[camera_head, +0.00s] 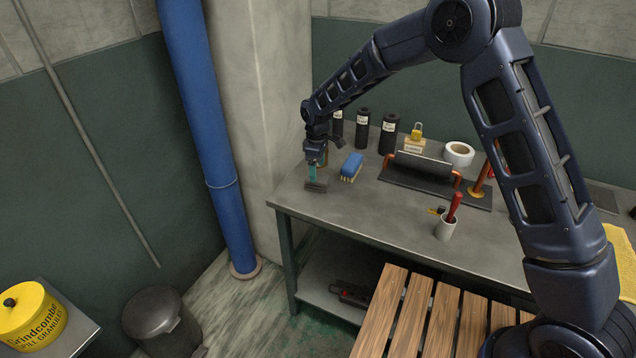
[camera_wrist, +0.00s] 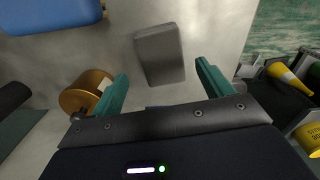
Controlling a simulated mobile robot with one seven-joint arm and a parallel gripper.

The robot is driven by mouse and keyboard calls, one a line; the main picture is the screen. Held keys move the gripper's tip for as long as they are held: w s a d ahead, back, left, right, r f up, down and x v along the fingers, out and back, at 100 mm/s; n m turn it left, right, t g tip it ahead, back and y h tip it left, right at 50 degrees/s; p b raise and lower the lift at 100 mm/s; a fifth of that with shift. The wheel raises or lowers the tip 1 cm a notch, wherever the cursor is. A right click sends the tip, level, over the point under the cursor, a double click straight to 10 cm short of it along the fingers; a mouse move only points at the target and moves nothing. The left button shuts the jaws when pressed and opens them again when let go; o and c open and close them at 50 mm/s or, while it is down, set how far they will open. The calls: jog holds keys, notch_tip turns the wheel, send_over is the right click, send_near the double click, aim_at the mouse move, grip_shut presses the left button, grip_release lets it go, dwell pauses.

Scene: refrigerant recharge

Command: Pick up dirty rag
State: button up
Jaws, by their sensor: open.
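A small grey, rounded block-like thing (camera_head: 316,187) lies near the left front edge of the metal workbench (camera_head: 330,210). It also shows in the wrist view (camera_wrist: 160,55); I cannot tell whether it is the dirty rag. My gripper (camera_head: 314,174) is above it, pointing down, with teal fingers open. In the wrist view my gripper (camera_wrist: 162,72) has one finger on each side of the grey thing's near end, empty. A yellow cloth (camera_head: 622,262) is at the right edge of the head view, partly hidden by my arm.
A blue brush (camera_head: 351,167) lies right of my gripper. A brass cylinder (camera_wrist: 86,92) is close to the left finger. Black bottles (camera_head: 362,128), a tape roll (camera_head: 459,153) and a cup with a red-handled tool (camera_head: 447,228) stand farther right. The blue pipe (camera_head: 208,130) is left.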

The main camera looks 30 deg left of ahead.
aim_at(317, 182)
jog(key=shift+s+f, duration=0.15)
jog(key=shift+f, duration=2.4)
jog(key=c, duration=1.1)
jog(key=shift+r, duration=0.15)
